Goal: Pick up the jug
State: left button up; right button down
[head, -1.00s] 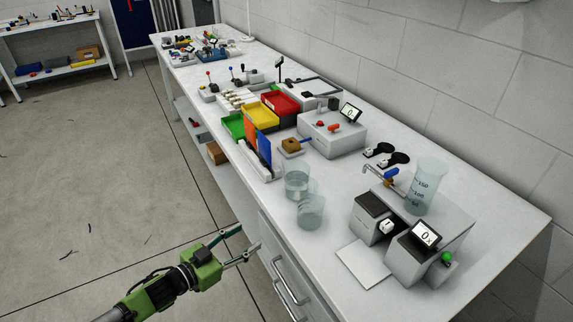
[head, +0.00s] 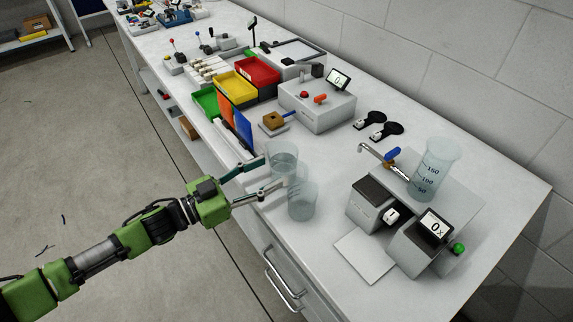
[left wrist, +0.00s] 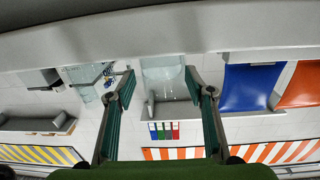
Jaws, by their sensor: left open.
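Two clear vessels stand side by side near the front edge of the bench: a farther one (head: 284,158) and a nearer one (head: 302,203). Which is the jug I cannot tell for sure. My left gripper (head: 276,171) is open and empty, its fingers reaching over the bench edge toward the farther vessel. In the left wrist view, a clear vessel (left wrist: 163,74) lies ahead between the spread fingertips (left wrist: 160,86). I cannot tell if either finger touches it. My right gripper is not in view.
A graduated clear container (head: 435,170) stands on a grey stand with a tap, right of the vessels. A blue panel (head: 243,135) and coloured bins (head: 231,87) stand behind on the left. A drawer handle (head: 284,283) is on the bench front.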

aim_at(286, 164)
pick_arm(q)
jog(key=p+x, duration=0.1)
jog(key=x, duration=0.5)
jog(key=shift+w+d+f, duration=0.15)
jog(key=shift+w+d, duration=0.1)
jog(key=shift+w, duration=0.05)
jog(key=c, duration=1)
